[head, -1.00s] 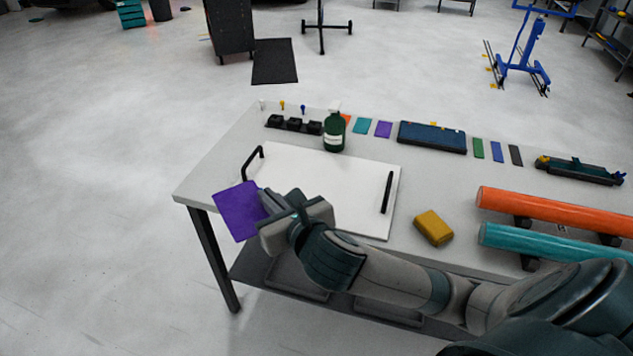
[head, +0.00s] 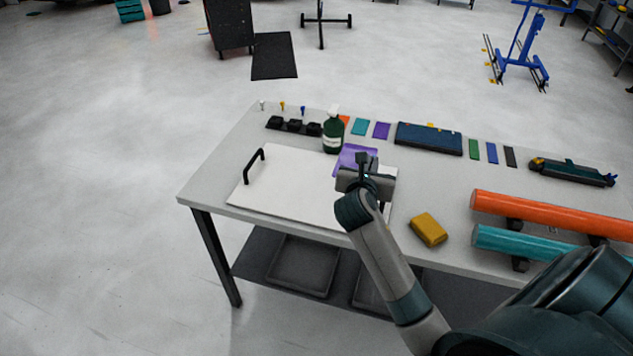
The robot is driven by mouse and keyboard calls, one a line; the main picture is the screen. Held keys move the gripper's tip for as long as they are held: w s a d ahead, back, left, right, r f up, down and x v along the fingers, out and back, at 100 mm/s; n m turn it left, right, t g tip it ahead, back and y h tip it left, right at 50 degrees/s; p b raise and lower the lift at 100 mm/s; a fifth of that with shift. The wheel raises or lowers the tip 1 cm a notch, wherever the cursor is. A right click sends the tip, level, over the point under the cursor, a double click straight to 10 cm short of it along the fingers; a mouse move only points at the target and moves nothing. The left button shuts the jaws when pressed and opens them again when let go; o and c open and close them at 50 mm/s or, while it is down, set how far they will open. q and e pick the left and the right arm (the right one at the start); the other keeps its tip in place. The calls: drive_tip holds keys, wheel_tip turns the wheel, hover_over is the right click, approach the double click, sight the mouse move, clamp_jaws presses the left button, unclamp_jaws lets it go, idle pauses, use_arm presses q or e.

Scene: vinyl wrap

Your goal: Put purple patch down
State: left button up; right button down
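The purple patch (head: 352,158) is a flat purple sheet near the right end of the white board (head: 287,185), just right of the green bottle. My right gripper (head: 362,170) is at the near edge of the patch and covers part of it. The fingers look closed on that edge. I cannot tell whether the patch touches the board or is a little above it. The white board has a black handle (head: 254,165) at its left; the right handle is mostly hidden behind my gripper. My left gripper is not in view.
A green spray bottle (head: 333,136) stands close behind the patch. A yellow block (head: 428,230) lies right of the board. Orange (head: 545,215) and teal (head: 520,245) rolls lie further right. Small colour swatches (head: 382,131) and a dark blue case (head: 429,139) line the back edge.

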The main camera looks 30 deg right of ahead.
drive_tip(key=shift+s+d+f, duration=0.1)
drive_tip(key=shift+d+f, duration=0.05)
drive_tip(key=shift+d, duration=0.05)
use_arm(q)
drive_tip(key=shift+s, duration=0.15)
use_arm(e)
hover_over(328, 193)
wheel_tip(328, 193, down, 7)
drive_tip(key=shift+s, duration=0.1)
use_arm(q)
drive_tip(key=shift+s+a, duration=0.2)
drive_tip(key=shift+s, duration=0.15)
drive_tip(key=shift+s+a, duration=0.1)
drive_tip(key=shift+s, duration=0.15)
use_arm(e)
drive_tip(key=shift+f, duration=2)
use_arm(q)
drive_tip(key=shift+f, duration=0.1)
use_arm(e)
drive_tip(key=shift+f, duration=0.15)
